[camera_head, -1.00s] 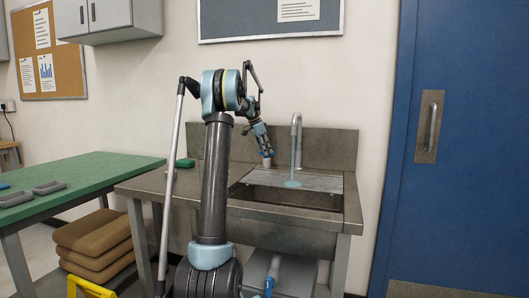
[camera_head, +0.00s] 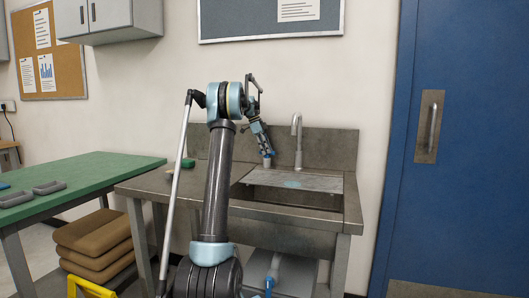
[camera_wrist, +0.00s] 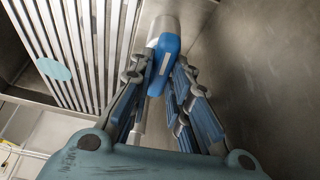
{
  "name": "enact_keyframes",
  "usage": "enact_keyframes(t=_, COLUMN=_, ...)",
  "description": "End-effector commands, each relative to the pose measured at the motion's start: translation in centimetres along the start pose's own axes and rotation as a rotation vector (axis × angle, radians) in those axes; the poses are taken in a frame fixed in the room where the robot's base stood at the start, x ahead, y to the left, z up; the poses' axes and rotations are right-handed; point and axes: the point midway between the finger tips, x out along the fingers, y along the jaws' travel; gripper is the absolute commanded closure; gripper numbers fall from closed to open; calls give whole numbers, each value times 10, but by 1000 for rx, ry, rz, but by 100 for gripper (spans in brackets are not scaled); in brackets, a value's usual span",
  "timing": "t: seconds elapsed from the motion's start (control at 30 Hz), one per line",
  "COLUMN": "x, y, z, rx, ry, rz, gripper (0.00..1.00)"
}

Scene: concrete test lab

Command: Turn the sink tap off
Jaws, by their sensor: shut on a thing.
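The sink tap's tall grey spout (camera_head: 298,142) stands behind the steel sink (camera_head: 346,217). No water stream shows below it. A flat pale-blue water patch (camera_head: 291,184) lies on the ribbed drain plate, and also shows in the wrist view (camera_wrist: 54,69). My gripper (camera_head: 267,155) is down at the tap's handle, left of the spout. In the wrist view the blue handle (camera_wrist: 165,60) with a pale stripe sits on a grey cylindrical body, between the fingers of my gripper (camera_wrist: 163,75), which is shut on it. The fingers hide part of the handle in the head view.
A blue door (camera_head: 470,150) is at the right. The backsplash is close behind my gripper.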

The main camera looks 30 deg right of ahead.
Motion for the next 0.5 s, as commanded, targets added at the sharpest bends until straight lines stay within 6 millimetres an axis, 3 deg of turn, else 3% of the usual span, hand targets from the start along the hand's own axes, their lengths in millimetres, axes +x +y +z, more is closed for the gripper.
enact_keyframes(t=0.5, x=-1, y=-2, z=2, rx=98, ry=-2, rz=36, gripper=100)
